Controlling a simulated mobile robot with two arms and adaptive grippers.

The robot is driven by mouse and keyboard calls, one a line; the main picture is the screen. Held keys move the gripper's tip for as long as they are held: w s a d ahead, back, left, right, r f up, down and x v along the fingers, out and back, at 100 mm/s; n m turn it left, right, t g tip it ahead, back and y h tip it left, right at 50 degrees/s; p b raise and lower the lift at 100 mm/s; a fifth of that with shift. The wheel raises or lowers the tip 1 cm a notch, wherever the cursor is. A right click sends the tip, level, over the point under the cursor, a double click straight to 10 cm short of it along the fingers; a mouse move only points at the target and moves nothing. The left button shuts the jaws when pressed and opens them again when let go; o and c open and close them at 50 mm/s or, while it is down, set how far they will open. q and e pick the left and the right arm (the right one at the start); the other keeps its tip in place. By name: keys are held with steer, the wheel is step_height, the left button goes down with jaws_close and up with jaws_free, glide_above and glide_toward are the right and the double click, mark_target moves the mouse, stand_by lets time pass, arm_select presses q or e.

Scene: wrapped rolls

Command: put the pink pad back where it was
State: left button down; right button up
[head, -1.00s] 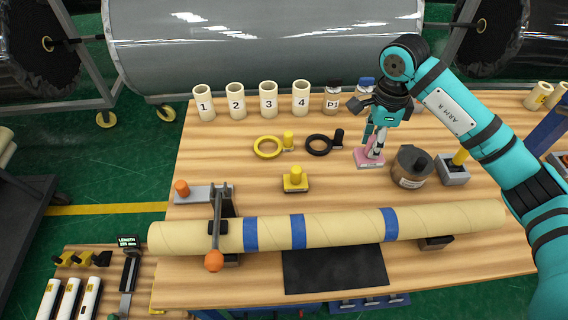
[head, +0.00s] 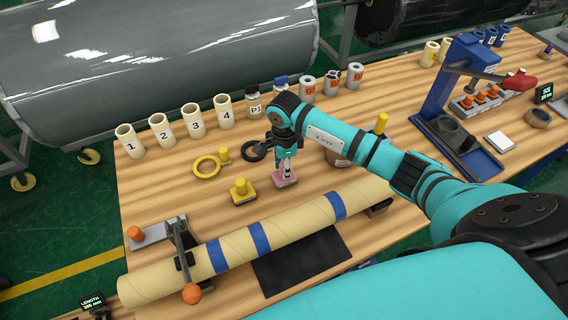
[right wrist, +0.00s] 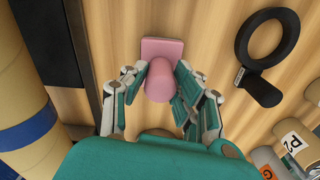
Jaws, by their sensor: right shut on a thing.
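The pink pad (head: 286,180) is a flat pink block with a rounded pink knob. My right gripper (head: 287,163) is shut on the knob and points down, with the pad beneath it. In the right wrist view the pad (right wrist: 163,47) shows beyond the knob (right wrist: 160,82), which sits between the two fingers (right wrist: 160,84). The pad is at or just above the wooden tabletop; I cannot tell if it touches. My left gripper is not in view.
A yellow knobbed pad (head: 243,192) stands left of the pink pad. A black ring (head: 254,151) lies behind it, and a brown pot (head: 338,156) stands to the right, partly behind my arm. The long wrapped roll (head: 285,232) lies in front. Bare wood surrounds the pad.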

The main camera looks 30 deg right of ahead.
steer(key=shift+d+f+b, duration=0.1)
steer(key=shift+f+b, duration=0.15)
steer(key=shift+b, duration=0.05)
steer(key=o, duration=0.9)
steer(key=shift+o, duration=0.6)
steer(key=shift+r, duration=0.1)
steer(key=shift+r+p, duration=0.2)
steer(key=shift+p, duration=0.1)
step_height(320, 180, up, 10)
steer(key=b, duration=0.3)
steer(key=shift+w+r, duration=0.1)
steer(key=shift+r, duration=0.8)
